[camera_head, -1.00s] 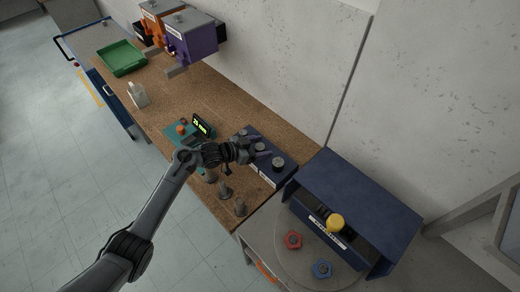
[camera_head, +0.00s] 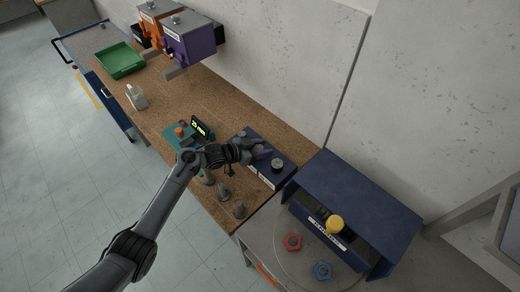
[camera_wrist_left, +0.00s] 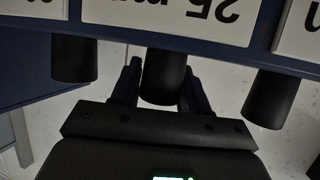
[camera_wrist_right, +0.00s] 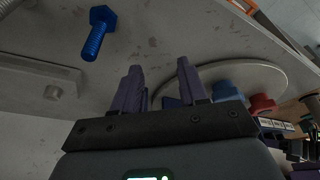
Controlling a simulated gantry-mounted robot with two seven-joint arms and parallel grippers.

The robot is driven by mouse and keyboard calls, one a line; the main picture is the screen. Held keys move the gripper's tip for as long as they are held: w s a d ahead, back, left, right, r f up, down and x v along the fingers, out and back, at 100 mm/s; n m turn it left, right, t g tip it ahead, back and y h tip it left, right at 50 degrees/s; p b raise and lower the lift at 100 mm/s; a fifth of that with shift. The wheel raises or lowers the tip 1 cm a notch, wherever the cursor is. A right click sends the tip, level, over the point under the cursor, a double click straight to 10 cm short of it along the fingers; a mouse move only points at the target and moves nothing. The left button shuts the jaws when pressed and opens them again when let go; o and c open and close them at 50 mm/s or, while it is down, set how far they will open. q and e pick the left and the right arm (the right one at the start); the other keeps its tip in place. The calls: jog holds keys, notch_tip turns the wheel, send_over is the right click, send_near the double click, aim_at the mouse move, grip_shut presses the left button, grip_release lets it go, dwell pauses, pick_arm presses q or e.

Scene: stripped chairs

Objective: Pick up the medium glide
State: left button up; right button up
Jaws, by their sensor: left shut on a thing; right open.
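The blue glide rack (camera_head: 268,178) stands at the right end of the wooden bench. Several dark glides show in the left wrist view. The medium glide (camera_wrist_left: 163,78) is the middle dark cylinder, at an upside-down label reading 25 mm. My left gripper (camera_wrist_left: 160,92) is shut on it, with a finger on each side. In the head view my left gripper (camera_head: 261,153) hides most of this glide. Another glide (camera_head: 277,164) stands uncovered to its right. My right gripper (camera_wrist_right: 160,82) is open and empty in the right wrist view, and is out of the head view.
A teal device (camera_head: 181,139) with a lit display and several grey cones (camera_head: 222,192) stand near the rack. A navy housing (camera_head: 355,205) rises at the right, by a round plate with a red knob (camera_head: 292,241) and a blue knob (camera_head: 322,270). A blue bolt (camera_wrist_right: 98,33) is near my right gripper.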

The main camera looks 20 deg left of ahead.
pick_arm(q)
jog(key=shift+r, duration=0.5)
notch_tip(320, 180, up, 4)
jog(key=shift+s+d+f, duration=0.1)
jog(key=shift+d+f, duration=0.05)
jog(key=shift+f, duration=0.05)
pick_arm(e)
jog(key=shift+r, duration=0.2)
jog(key=shift+d+r+p, duration=0.1)
jog(key=shift+r+p, duration=0.15)
jog(key=shift+p, duration=0.25)
pick_arm(q)
jog(key=s+d+r, duration=0.1)
jog(key=d+r, duration=0.1)
jog(key=d, duration=0.1)
jog(key=s+d+r, duration=0.2)
jog(key=d, duration=0.1)
jog(key=s+d+r, duration=0.2)
jog(key=d, duration=0.2)
jog(key=shift+s+r, duration=0.15)
jog(key=shift+r, duration=0.05)
jog(key=o, duration=0.5)
grip_shut()
